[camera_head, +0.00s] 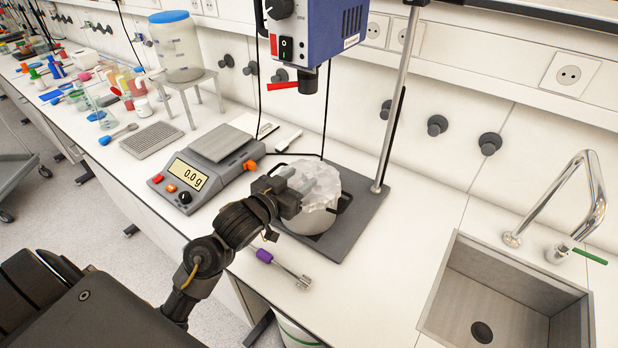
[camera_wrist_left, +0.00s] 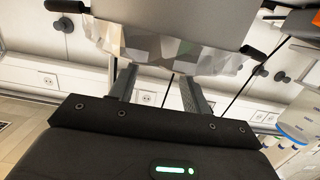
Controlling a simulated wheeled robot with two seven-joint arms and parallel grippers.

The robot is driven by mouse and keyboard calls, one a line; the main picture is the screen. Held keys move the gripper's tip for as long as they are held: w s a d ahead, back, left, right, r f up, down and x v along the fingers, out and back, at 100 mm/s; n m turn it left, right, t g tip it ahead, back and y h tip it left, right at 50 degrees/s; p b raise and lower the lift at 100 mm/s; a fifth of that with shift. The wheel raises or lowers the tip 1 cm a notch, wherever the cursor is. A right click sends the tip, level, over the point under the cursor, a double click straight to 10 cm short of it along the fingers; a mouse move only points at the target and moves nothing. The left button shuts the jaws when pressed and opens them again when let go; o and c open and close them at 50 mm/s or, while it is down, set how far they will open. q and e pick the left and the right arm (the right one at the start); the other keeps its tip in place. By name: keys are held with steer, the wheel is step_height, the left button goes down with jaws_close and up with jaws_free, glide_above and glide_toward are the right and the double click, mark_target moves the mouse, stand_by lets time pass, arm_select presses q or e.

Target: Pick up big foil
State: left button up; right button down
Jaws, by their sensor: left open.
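The big foil (camera_head: 325,181) is a crumpled, pale silvery sheet over the top of a grey pot (camera_head: 315,220), which stands on the dark base plate of a stand. My left gripper (camera_head: 297,181) is open at the left side of the foil, its fingers level with the pot's top. In the left wrist view, the foil (camera_wrist_left: 150,46) hangs upside down in the picture under the pot (camera_wrist_left: 175,12), just beyond the two spread fingers of my left gripper (camera_wrist_left: 157,72). I cannot tell whether the fingers touch the foil. My right gripper is not in view.
A scale (camera_head: 210,160) reading 0.0 g stands left of the pot. A blue mixer head (camera_head: 320,40) hangs above on a metal pole (camera_head: 398,100). A sink (camera_head: 500,300) is at right. Bare counter lies between pot and sink.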

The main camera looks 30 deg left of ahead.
mark_target(308, 172)
arm_select(q)
steer(key=shift+w+d+f, duration=0.1)
steer(key=shift+w, duration=0.3)
steer(key=shift+w+d+p, duration=0.1)
steer(key=shift+w+p, duration=0.25)
steer(key=shift+w, duration=0.05)
steer(key=p+x, duration=0.1)
steer(key=x, duration=0.3)
steer(key=shift+w+d+f, duration=0.1)
steer(key=shift+w, duration=0.1)
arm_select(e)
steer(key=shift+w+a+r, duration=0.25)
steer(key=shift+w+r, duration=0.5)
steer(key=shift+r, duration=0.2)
arm_select(q)
steer(key=shift+s, duration=0.1)
jaws_close()
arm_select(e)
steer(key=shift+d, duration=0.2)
